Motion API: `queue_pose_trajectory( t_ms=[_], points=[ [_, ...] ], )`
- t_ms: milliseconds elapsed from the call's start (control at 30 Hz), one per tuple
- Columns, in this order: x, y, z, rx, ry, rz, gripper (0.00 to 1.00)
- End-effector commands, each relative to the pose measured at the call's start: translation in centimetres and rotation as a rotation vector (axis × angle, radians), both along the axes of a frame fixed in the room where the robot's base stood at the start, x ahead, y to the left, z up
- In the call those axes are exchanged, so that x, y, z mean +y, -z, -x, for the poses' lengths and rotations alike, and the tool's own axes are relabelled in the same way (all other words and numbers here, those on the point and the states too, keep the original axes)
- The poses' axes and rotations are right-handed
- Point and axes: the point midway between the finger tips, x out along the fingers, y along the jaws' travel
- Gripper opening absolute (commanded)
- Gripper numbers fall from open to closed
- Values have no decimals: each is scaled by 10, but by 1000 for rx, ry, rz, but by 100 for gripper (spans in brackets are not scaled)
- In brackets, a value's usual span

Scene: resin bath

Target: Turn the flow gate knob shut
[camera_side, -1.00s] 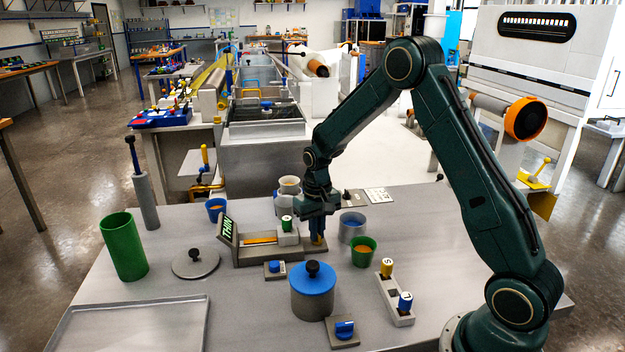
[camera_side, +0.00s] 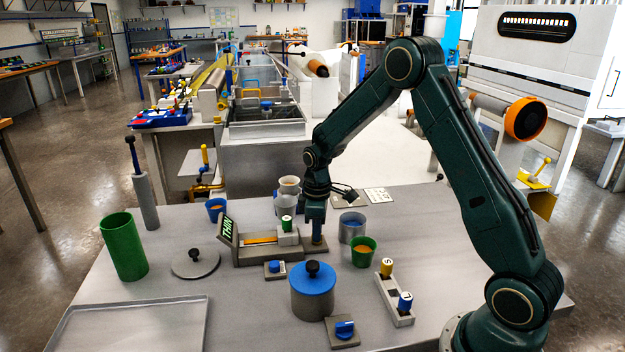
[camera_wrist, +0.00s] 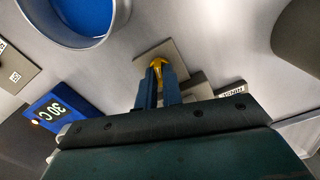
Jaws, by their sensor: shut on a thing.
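The yellow knob (camera_wrist: 157,64) sits on a flat grey-brown base plate (camera_wrist: 146,58) in the wrist view. My gripper (camera_wrist: 156,78) points down with its two blue-grey fingers closed on the knob, one on each side. In the side view my gripper (camera_side: 316,237) stands over the same base plate (camera_side: 319,247), at the right end of the grey stand with the THIN sign (camera_side: 228,231). There the fingers hide the knob. I cannot read the knob's exact setting.
A blue-lidded pot (camera_side: 313,279) stands in front. A grey pot (camera_side: 352,228) and a green cup (camera_side: 363,252) stand close on the right. A block with yellow and blue pegs (camera_side: 394,299) and a blue knob on a plate (camera_side: 344,329) are nearer the front.

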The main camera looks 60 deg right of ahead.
Motion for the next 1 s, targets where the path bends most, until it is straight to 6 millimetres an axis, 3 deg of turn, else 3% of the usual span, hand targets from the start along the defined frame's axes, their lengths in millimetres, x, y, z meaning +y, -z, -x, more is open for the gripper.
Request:
queue_pose_trajectory(
  t_ms=[400, 967, 1000],
  points=[
    [0, -1, -1, -5, -263, 1, 0],
    [0, -1, -1, -5, -309, 0, 0],
    [0, -1, -1, -5, -309, 0, 12]
  ],
)
